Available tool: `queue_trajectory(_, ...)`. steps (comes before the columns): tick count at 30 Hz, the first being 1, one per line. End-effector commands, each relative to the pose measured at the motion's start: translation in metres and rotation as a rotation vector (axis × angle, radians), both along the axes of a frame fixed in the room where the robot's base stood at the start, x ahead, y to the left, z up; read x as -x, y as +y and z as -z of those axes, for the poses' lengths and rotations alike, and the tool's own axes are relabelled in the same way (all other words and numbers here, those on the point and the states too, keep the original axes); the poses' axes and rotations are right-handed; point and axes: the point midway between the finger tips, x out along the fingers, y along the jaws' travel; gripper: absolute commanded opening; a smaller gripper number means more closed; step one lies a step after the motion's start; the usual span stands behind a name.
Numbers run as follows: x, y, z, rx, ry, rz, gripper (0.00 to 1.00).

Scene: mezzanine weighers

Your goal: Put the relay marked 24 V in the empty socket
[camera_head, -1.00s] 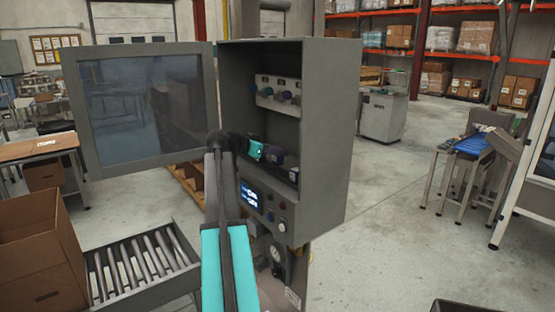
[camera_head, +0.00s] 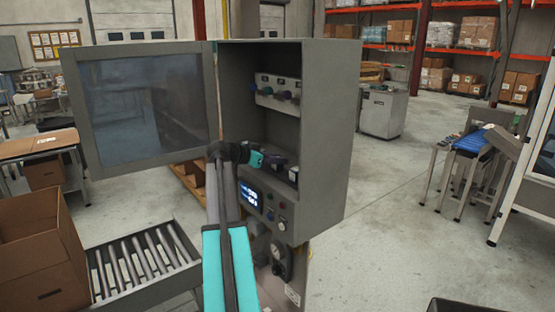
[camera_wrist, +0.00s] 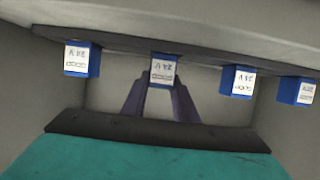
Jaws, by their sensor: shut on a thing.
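My gripper (camera_head: 278,163) reaches into the open grey cabinet (camera_head: 335,140), low down by its lower ledge. In the wrist view my gripper (camera_wrist: 163,88) is shut on a blue relay (camera_wrist: 163,70) with a white label, between its two purple-grey fingers. The label is upside down and looks like 24 V, but is too small to be sure. Other blue relays stand along the same ledge: one to the left (camera_wrist: 82,59), one to the right (camera_wrist: 237,82) and one at far right (camera_wrist: 296,91). Their labels are hard to read. I cannot make out the empty socket.
The cabinet door (camera_head: 140,105) stands open to the left. A lit display (camera_head: 250,196) and buttons are below. A roller conveyor (camera_head: 145,265) and a cardboard box (camera_head: 40,250) stand at lower left.

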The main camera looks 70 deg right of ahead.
Motion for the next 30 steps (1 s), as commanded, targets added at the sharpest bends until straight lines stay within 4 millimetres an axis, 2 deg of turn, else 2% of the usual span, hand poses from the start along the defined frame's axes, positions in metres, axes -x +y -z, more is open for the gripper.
queue_trajectory(4, 0.000, 0.000, 0.003, 0.000, 0.000, 0.000, 0.00)
queue_trajectory(5, 0.000, 0.000, 0.002, 0.000, 0.000, 0.000, 0.31)
queue_trajectory(7, 0.000, 0.000, 0.001, 0.000, 0.000, 0.000, 0.43)
queue_trajectory(8, 0.000, 0.000, 0.001, -0.001, 0.001, 0.000, 0.45)
queue_trajectory(22, -0.001, 0.001, -0.001, 0.000, 0.001, -0.001, 0.45)
queue_trajectory(30, -0.017, 0.026, -0.009, 0.002, -0.001, -0.004, 0.45)
